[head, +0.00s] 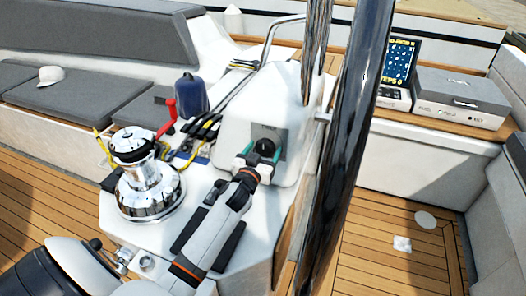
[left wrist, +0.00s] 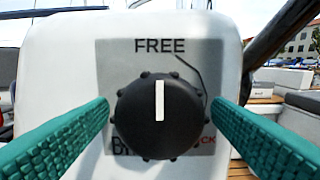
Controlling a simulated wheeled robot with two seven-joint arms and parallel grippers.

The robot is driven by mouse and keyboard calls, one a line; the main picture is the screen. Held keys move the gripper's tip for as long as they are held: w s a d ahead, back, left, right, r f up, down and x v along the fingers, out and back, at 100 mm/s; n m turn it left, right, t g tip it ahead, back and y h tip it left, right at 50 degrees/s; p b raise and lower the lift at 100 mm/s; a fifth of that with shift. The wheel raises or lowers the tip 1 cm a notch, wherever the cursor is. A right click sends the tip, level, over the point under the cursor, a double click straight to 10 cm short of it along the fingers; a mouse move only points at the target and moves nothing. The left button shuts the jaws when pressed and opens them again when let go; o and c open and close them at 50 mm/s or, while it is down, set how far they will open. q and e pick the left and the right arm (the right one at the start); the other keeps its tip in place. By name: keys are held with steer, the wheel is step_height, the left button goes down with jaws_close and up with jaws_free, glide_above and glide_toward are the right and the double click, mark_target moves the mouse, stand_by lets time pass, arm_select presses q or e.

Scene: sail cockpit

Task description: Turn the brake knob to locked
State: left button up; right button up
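The black brake knob (left wrist: 160,117) sits on a grey plate (left wrist: 118,62) on the white pedestal. Its white pointer line stands upright, towards the word FREE above it. A curved line runs right and down to red lettering, partly hidden by the knob, of which "CK" shows. In the head view the knob (head: 266,143) shows small and dark on the pedestal (head: 232,122). My left gripper (head: 262,153) is open, with one teal finger on each side of the knob. In the left wrist view a narrow gap shows between each fingertip and the knob. My right gripper is not in view.
A chrome winch (head: 147,185) stands left of my left arm. A red-handled lever (head: 169,118) and a blue bottle (head: 192,95) are behind it. A thick dark post (head: 350,130) rises just right of the pedestal. A grey case (head: 462,97) lies on the right bench.

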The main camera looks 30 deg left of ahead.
arm_select(q)
steer(key=c, duration=0.9)
steer(key=m+p, duration=0.1)
steer(key=m, duration=0.4)
steer(key=shift+p, duration=0.3)
steer(key=m+h+p, duration=0.1)
steer(key=m, duration=0.5)
steer(key=m+p, duration=0.2)
steer(key=m, duration=0.4)
steer(key=shift+r+m+g, duration=0.1)
steer(key=shift+m+g, duration=0.2)
steer(key=m+p, duration=0.1)
steer(key=m, duration=0.3)
steer(key=shift+p, duration=0.4)
steer(key=shift+m+g+p, duration=0.3)
steer(key=shift+m+p, duration=0.15)
steer(key=shift+m, duration=1.05)
